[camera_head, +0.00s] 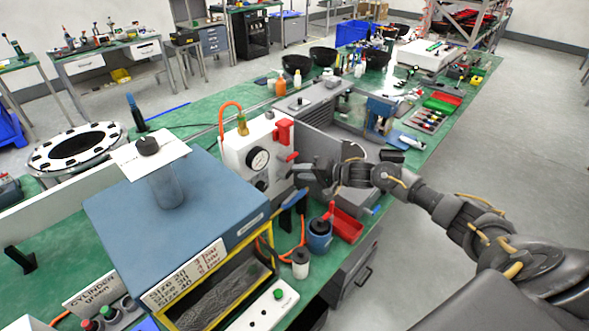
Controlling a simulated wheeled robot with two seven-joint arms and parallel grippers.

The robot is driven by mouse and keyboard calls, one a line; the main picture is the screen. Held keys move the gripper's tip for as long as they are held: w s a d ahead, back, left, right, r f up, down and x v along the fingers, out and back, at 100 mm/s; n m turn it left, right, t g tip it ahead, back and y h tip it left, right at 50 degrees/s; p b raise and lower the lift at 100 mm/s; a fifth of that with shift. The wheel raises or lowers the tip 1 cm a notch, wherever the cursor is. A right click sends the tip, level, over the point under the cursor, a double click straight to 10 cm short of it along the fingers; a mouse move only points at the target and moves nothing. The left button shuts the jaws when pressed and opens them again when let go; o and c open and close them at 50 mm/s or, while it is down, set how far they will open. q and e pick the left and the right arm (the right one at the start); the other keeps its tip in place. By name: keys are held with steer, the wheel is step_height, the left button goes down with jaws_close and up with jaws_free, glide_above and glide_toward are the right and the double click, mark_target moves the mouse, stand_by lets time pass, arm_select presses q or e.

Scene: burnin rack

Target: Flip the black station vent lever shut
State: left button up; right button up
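A white station box (235,150) stands on the green bench at mid-picture. Its front carries a round gauge (258,160), red parts (283,132) at its right side and a small dark knob or lever (262,183) below the gauge. I cannot tell for sure whether this dark part is the black vent lever, nor how it is turned. My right gripper (300,180) reaches in from the right, its tips close to the box's right front. Contact is unclear, and its finger gap is too small to judge. My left gripper is out of view.
A blue-topped box (205,214) with a yellow frame stands left of the station. A blue pot (319,236) with a red handle and a red tray (346,226) lie below my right gripper. A grey machine (318,105) stands behind. The floor to the right is clear.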

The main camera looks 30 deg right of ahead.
steer(key=shift+x, duration=1.55)
steer(key=shift+r, duration=0.1)
steer(key=shift+s, duration=0.1)
jaws_close()
